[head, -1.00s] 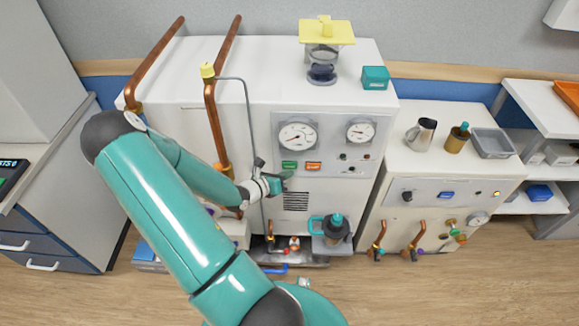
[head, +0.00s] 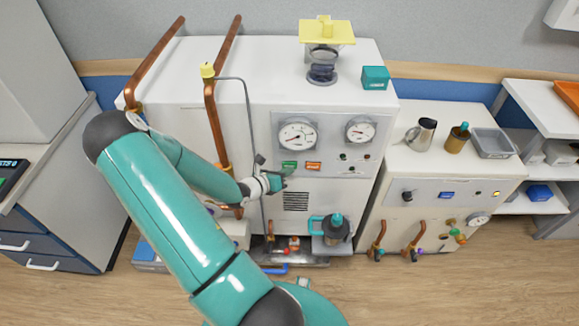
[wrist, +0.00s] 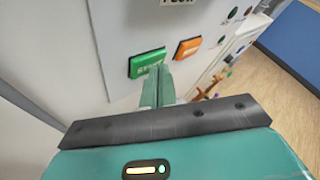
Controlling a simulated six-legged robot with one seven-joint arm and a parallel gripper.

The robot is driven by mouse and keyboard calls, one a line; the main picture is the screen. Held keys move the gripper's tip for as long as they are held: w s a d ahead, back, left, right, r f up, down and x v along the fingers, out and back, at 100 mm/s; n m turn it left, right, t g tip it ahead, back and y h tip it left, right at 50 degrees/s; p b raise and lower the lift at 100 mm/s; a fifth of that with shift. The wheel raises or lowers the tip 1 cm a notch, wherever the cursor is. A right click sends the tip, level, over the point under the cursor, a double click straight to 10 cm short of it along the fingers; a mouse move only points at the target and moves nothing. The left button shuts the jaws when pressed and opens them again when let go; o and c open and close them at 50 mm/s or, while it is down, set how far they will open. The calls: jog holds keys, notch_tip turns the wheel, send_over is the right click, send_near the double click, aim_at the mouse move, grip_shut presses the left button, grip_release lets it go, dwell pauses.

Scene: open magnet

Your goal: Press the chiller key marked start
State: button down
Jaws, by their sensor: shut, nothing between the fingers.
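The chiller is the tall white cabinet (head: 345,215) with a grey control panel. Its green key (head: 289,165) sits on the panel below the larger gauge; in the wrist view the green key (wrist: 147,62) carries partly hidden white lettering that looks like START. An orange key (head: 314,166) is just to its right, also in the wrist view (wrist: 188,47). My gripper (head: 286,174) is shut and empty, just below the green key. In the wrist view its fingertips (wrist: 157,72) overlap the key's lower right edge. I cannot tell whether they touch it.
Two round gauges (head: 297,134) are above the keys, and small knobs are to the right. A thin grey pipe (head: 252,130) and a copper pipe (head: 214,125) run left of the panel. A jug-like vessel (head: 336,228) stands lower right of my gripper.

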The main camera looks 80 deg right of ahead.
jog(key=shift+d, duration=0.2)
dwell(0.4)
jog(key=shift+s+a, duration=0.1)
jog(key=shift+a, duration=0.7)
jog(key=shift+s+a, duration=0.2)
jog(key=shift+a, duration=0.65)
jog(key=shift+s+a, duration=0.2)
jog(key=shift+a, duration=0.6)
jog(key=shift+s+a, duration=0.2)
jog(key=shift+a, duration=0.65)
